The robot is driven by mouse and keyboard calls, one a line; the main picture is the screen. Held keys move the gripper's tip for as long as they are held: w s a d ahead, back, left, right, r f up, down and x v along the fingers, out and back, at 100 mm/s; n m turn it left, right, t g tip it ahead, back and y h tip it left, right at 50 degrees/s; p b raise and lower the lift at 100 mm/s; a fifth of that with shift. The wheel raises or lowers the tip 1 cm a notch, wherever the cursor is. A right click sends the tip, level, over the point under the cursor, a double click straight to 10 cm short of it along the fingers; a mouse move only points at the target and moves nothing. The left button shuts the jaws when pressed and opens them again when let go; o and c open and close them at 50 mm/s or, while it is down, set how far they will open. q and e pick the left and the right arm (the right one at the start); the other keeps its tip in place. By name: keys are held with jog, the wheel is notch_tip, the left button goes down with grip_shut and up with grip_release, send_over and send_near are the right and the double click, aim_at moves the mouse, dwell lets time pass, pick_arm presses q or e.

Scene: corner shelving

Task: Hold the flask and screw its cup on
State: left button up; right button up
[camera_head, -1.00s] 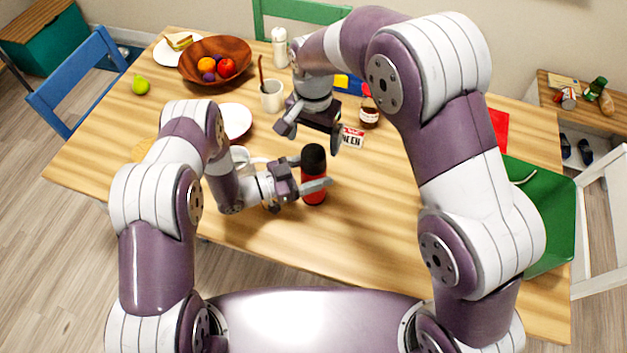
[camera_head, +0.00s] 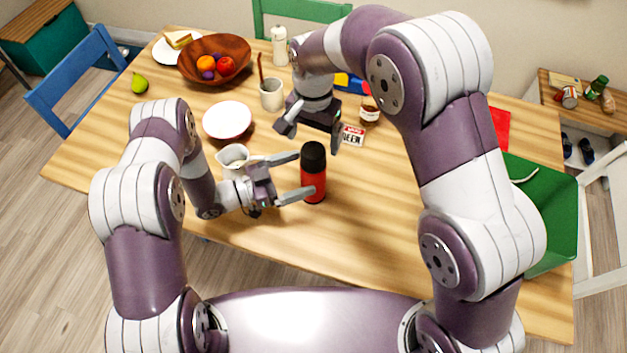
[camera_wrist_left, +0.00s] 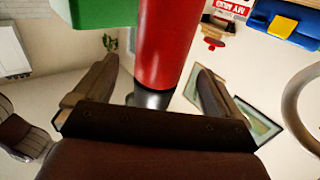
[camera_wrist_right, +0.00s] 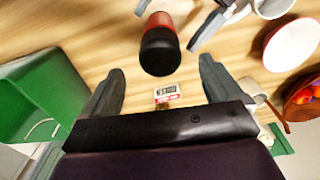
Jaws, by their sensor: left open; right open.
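The red flask (camera_head: 314,188) stands upright on the table with its black cup (camera_head: 314,156) on top. I cannot tell whether the cup is screwed tight. My left gripper (camera_head: 303,174) is open just left of the flask, its fingertips close to the flask's sides. In the left wrist view the red body (camera_wrist_left: 165,45) shows beyond and between the fingers. My right gripper (camera_head: 311,134) is open and empty above and behind the flask, pointing down. The black cup also shows in the right wrist view (camera_wrist_right: 160,52), beyond the open fingertips and between them.
A grey-white mug (camera_head: 233,158) stands close behind my left gripper, near a red-rimmed bowl (camera_head: 227,120). A white cup (camera_head: 271,97), a jar (camera_head: 369,112) and a lettered card (camera_head: 352,136) are farther back.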

jog(key=shift+f+b, duration=0.6)
jog(key=shift+f, duration=0.2)
pick_arm(q)
jog(key=v, duration=0.8)
jog(key=shift+s+f, duration=0.1)
pick_arm(e)
jog(key=shift+s, duration=0.1)
